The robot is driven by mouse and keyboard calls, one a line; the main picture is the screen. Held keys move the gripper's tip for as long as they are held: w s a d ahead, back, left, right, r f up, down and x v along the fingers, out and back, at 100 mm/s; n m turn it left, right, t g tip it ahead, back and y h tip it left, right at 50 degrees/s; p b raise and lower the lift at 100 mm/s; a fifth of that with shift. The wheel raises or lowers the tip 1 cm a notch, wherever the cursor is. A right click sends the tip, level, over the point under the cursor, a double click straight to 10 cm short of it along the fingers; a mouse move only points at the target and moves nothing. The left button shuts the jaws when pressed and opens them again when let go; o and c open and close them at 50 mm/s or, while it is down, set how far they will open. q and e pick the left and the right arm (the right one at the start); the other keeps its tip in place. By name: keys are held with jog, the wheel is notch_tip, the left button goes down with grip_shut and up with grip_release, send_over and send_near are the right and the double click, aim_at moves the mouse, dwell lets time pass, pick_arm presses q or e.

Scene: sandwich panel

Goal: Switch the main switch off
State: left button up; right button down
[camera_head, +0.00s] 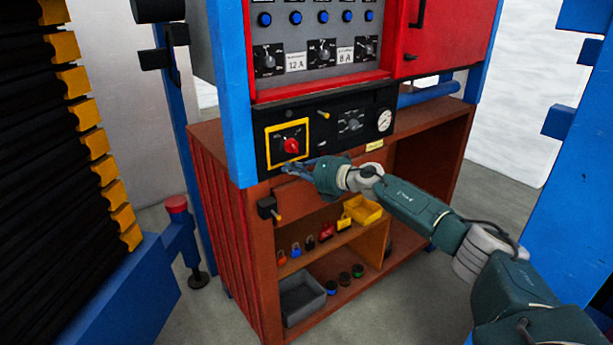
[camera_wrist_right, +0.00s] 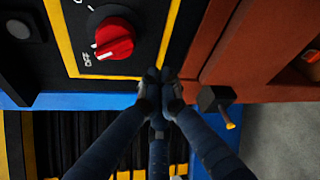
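The main switch is a red rotary knob (camera_head: 291,146) in a yellow-framed black plate, low left on the control panel. In the right wrist view the red knob (camera_wrist_right: 115,38) is close, up and left of the fingertips. A white label, apparently reading OFF, lies beside it; I cannot tell for certain which position the knob points to. My right gripper (camera_head: 287,168) is just below the switch plate. In the wrist view its dark blue fingers (camera_wrist_right: 160,75) meet at the tips, empty, over the yellow frame's edge and apart from the knob. My left gripper is not in view.
A brown cabinet (camera_head: 262,215) under the panel holds padlocks, a yellow bin (camera_head: 363,210) and a grey bin (camera_head: 301,298). A small black box with a yellow peg (camera_head: 267,207) sticks out below the switch; it also shows in the wrist view (camera_wrist_right: 215,98). A blue post (camera_head: 230,90) stands left.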

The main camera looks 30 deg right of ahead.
pick_arm(q)
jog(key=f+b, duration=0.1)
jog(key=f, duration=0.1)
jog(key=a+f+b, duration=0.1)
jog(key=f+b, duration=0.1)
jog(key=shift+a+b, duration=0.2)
jog(key=shift+b, duration=0.1)
pick_arm(e)
jog(key=v, duration=0.9)
jog(key=shift+s, duration=0.5)
jog(key=shift+a, duration=0.15)
